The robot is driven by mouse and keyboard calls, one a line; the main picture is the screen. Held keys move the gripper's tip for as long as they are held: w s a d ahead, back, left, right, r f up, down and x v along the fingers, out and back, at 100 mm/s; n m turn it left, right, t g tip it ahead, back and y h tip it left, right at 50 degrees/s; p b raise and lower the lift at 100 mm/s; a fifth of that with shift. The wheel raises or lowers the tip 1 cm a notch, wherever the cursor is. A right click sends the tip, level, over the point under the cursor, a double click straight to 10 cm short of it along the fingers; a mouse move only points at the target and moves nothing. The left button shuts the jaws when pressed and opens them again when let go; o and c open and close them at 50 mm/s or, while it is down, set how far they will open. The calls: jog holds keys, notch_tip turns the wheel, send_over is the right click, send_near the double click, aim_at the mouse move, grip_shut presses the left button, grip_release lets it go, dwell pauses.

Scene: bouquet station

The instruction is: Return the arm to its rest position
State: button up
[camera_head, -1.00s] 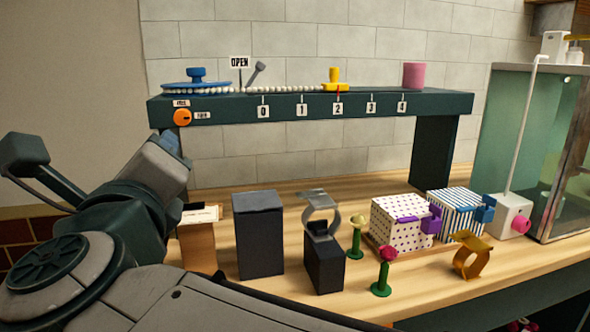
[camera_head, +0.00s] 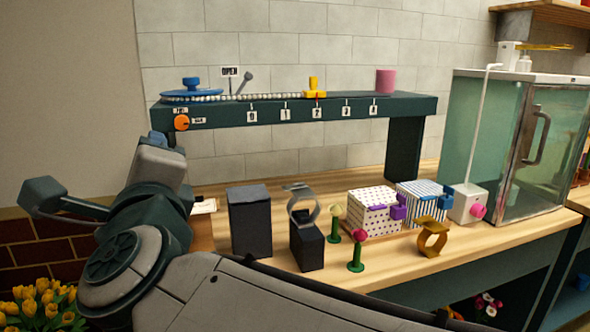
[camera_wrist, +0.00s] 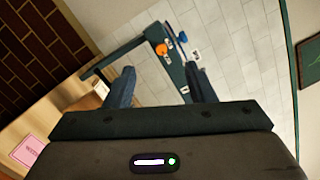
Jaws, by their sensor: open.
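My gripper (camera_wrist: 158,88) shows in the wrist view with its two blue-grey fingers spread apart and nothing between them.
On the wooden bench stand a tall dark block (camera_head: 250,225), a dark stand with a grey ring (camera_head: 307,245), a dotted box (camera_head: 370,212), a striped box (camera_head: 420,205) and a gold ring holder (camera_head: 433,240). A glass cabinet (camera_head: 520,150) stands at the right. Yellow flowers (camera_head: 40,303) are at the lower left.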

jog(key=w+d+f+n+g+h+p, duration=0.1)
jog(key=w+d+f+n+g+p, duration=0.3)
jog(key=d+n, duration=0.3)
jog(key=w+d+f+n+g+h+p, duration=0.1)
jog(key=w+d+f+n+g+p, duration=0.15)
jog(key=d+f+n+p, duration=0.4)
jog(key=s+d+f+n+g+h+p, duration=0.2)
jog(key=s+d, duration=0.4)
jog(key=d, duration=0.4)
jog(key=s+d+f+n+g+h+p, duration=0.2)
jog(key=s+d+g, duration=0.4)
jog(key=d, duration=0.4)
notch_tip(320, 180, down, 2)
jog(key=shift+f+h+p, duration=0.1)
jog(key=shift+h+p, duration=0.8)
jog(key=shift+p, duration=0.2)
